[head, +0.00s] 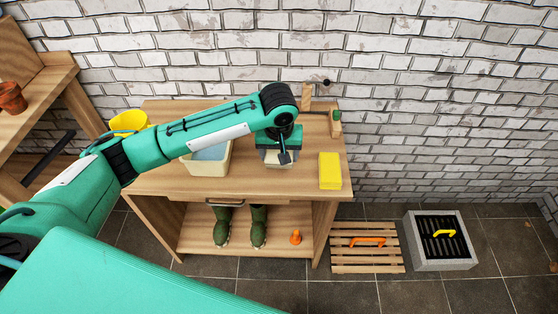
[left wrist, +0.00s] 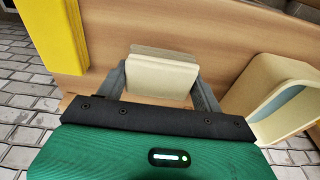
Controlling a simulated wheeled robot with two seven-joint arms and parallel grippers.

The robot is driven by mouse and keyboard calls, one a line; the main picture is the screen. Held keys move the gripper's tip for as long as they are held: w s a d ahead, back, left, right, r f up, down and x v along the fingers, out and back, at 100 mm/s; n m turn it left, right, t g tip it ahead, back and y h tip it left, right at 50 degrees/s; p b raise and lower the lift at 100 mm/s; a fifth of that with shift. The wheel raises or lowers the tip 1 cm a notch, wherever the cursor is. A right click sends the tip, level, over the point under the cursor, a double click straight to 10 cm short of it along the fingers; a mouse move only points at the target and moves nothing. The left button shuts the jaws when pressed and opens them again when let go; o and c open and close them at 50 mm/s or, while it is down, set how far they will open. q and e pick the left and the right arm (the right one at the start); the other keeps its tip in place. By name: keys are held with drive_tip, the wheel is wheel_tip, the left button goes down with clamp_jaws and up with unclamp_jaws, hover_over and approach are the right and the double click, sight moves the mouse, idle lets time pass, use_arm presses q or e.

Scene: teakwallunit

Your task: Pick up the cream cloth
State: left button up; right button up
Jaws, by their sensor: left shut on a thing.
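The cream cloth (left wrist: 163,76) shows in the left wrist view as a folded, pale pad between the two fingers of my left gripper (left wrist: 162,88). The fingers are shut on it from both sides. In the head view my left gripper (head: 283,157) points down over the wooden bench, and a pale edge of the cloth (head: 277,164) shows beneath it. The gripper and arm hide most of the cloth there. I cannot tell whether it touches the bench top. My right gripper is in neither view.
A cream basin (head: 207,162) stands left of the gripper on the bench (head: 250,186), and a yellow block (head: 330,171) to its right. A small green-topped item (head: 336,122) and wooden post stand behind. A yellow bucket (head: 128,121) is at left. Boots (head: 258,228) sit on the lower shelf.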

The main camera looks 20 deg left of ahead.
use_arm(q)
wheel_tip(320, 180, up, 16)
drive_tip(key=p, duration=0.1)
drive_tip(key=shift+f, duration=0.15)
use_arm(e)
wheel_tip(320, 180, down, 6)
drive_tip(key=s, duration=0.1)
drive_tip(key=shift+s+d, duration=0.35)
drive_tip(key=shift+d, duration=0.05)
use_arm(q)
drive_tip(key=shift+o, duration=1.3)
drive_tip(key=shift+c, duration=1)
drive_tip(key=shift+p, duration=0.3)
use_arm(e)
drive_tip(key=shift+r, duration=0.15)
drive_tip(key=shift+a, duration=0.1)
